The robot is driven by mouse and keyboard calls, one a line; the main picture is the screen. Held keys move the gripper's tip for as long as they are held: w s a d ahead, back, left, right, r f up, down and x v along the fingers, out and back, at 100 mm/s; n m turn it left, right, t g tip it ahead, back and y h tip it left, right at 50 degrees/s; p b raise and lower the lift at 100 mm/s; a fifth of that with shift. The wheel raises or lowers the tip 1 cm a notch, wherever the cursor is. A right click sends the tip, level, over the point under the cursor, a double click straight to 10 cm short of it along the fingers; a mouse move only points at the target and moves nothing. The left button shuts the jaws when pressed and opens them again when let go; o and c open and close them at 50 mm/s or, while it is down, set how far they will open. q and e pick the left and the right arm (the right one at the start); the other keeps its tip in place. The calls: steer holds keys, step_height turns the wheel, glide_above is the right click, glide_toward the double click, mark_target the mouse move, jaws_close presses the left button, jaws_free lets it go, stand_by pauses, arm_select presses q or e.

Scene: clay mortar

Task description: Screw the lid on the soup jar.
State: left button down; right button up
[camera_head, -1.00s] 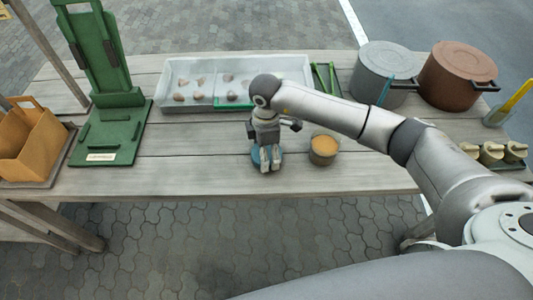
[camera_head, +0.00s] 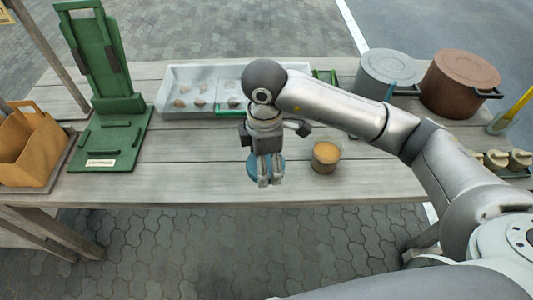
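The soup jar (camera_head: 326,156) stands upright on the wooden table, right of centre, with orange-brown soup showing at its open top. The round blue lid (camera_head: 251,169) is to its left, near the table's front edge, partly hidden by my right gripper (camera_head: 270,183). The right gripper points down over the lid, its two fingers close together in front of the blue disc. I cannot tell whether they grip the lid or whether it touches the table. My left gripper is not in view.
A pale tray (camera_head: 180,112) with several small lumps lies behind the gripper. A green stand (camera_head: 115,160) and a brown carrier (camera_head: 30,155) are at left. A grey pot (camera_head: 388,70) and a brown pot (camera_head: 458,85) stand back right. The front middle table is mostly clear.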

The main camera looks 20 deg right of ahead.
arm_select(q)
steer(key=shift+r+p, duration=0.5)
steer(key=shift+p, duration=0.1)
arm_select(e)
steer(key=s+a+r, duration=0.2)
steer(key=s, duration=0.3)
steer(key=shift+r, duration=0.25)
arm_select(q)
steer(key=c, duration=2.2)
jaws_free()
arm_select(e)
steer(key=shift+s, duration=0.1)
